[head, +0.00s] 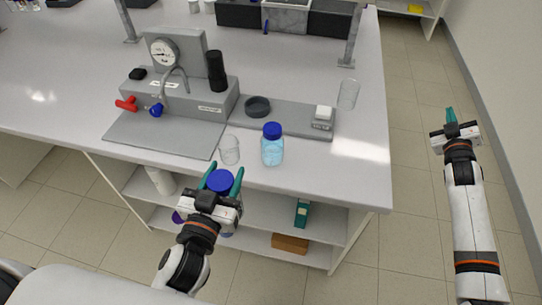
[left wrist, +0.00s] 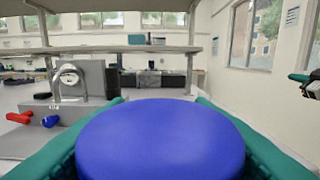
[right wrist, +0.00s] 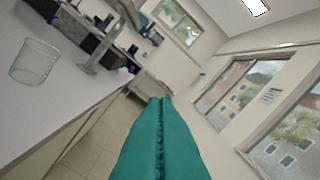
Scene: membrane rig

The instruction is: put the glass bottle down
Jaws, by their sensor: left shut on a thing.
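My left gripper (head: 224,173) is shut on a bottle with a wide blue cap (head: 219,181), held just off the bench's front edge. The cap fills the lower middle of the left wrist view (left wrist: 162,140) between the green fingers; the body below is mostly hidden. A second blue-capped clear bottle (head: 272,151) with pale blue liquid stands upright on the white bench (head: 330,178). My right gripper (head: 450,115) is out over the floor at the right, its fingers shut together with nothing between them.
A clear beaker (head: 229,150) stands left of the standing bottle, near the front edge; another (head: 348,94) stands further back right. The grey rig (head: 180,98) with a gauge (head: 164,53) and its flat plate (head: 163,134) fill the left. The front right bench top is bare.

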